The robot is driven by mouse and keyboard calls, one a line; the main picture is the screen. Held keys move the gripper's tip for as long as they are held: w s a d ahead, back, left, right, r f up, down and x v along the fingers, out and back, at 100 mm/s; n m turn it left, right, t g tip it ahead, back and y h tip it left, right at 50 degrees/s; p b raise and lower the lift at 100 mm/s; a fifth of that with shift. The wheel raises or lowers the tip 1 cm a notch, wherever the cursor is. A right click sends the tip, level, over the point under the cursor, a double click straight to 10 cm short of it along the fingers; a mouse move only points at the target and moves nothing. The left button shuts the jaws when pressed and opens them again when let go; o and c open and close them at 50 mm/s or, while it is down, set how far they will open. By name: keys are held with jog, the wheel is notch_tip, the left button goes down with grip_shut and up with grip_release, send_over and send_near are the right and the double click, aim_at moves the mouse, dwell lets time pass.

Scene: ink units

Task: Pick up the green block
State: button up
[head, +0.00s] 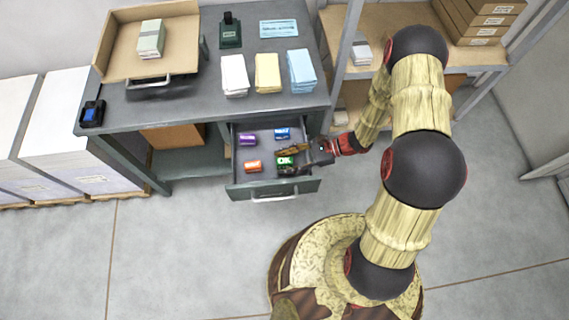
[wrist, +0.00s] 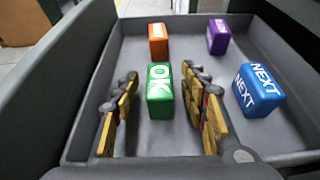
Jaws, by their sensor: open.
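The green block (wrist: 159,92), marked OK, stands in the open drawer (head: 235,189). In the wrist view it is between the two fingers of my gripper (wrist: 160,112), with a gap to the left finger and a narrower gap to the right. My gripper is open and holds nothing. In the head view the green block (head: 284,162) shows beside my gripper (head: 288,158), which reaches in from the right and partly covers it.
An orange block (wrist: 158,40), a purple block (wrist: 218,38) and a blue block (wrist: 259,90) marked NEXT stand apart in the same drawer. The drawer walls (wrist: 92,85) surround them. The desk (head: 200,108) lies above, with paper stacks and a cardboard tray (head: 112,52).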

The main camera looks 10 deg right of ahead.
jog(key=shift+a, duration=0.1)
jog(key=shift+c, duration=1.3)
grip_shut()
